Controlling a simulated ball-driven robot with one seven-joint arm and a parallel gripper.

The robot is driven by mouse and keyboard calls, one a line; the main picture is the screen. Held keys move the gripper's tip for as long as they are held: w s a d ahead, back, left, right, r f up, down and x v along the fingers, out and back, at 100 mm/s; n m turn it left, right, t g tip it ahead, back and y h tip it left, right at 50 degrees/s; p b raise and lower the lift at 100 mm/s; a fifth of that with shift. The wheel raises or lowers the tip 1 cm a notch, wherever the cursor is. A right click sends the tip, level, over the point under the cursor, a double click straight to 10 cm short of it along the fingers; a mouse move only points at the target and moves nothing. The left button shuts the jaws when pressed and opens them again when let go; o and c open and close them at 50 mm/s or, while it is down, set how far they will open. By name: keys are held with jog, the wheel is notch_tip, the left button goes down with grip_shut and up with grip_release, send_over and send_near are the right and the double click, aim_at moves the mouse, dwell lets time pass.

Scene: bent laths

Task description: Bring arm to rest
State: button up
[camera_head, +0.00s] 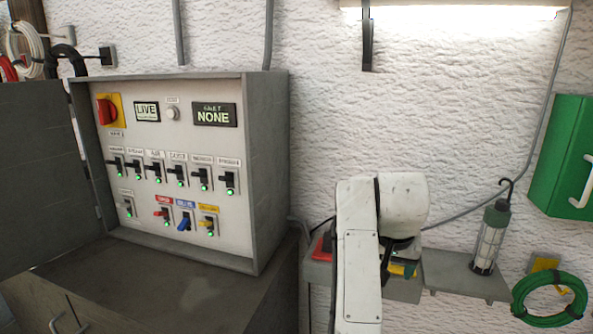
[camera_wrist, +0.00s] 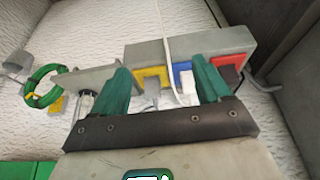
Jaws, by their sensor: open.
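My white arm (camera_head: 360,250) stands raised in the head view, in front of a grey wall box (camera_head: 318,278). My gripper (camera_wrist: 160,68) shows in the wrist view with its two green fingers well apart and nothing between them that it grips. Beyond the fingers is the grey box (camera_wrist: 222,43) with yellow, blue and red parts along it. A thin white strand crosses the space between the fingers.
An open grey switch cabinet (camera_head: 262,150) stands on a dark bench (camera_head: 170,290) at left. A caged lamp (camera_head: 490,238) stands on a shelf (camera_head: 455,277) at right. A green cable coil (camera_head: 517,307) and a green cabinet (camera_head: 555,165) are on the wall at far right.

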jog(key=s+d+f+g, duration=0.1)
jog(key=s+d+f, duration=0.3)
jog(key=s+f, duration=0.25)
jog(key=s+d+f+n+h, duration=0.1)
jog(key=s+d+f, duration=0.3)
jog(key=s+f, duration=0.3)
jog(key=s+d+f+g, duration=0.1)
jog(key=s+d+f, duration=0.35)
jog(key=f, duration=0.35)
jog(key=s+a+f, duration=0.1)
jog(key=s+f, duration=0.1)
jog(key=s, duration=0.6)
jog(key=s+a+f+n+g+y, duration=0.1)
jog(key=s+f, duration=0.1)
jog(key=s, duration=0.7)
jog(key=s+a+f+n+y, duration=0.1)
jog(key=s+f, duration=0.2)
jog(key=s, duration=0.6)
jog(key=shift+a, duration=0.3)
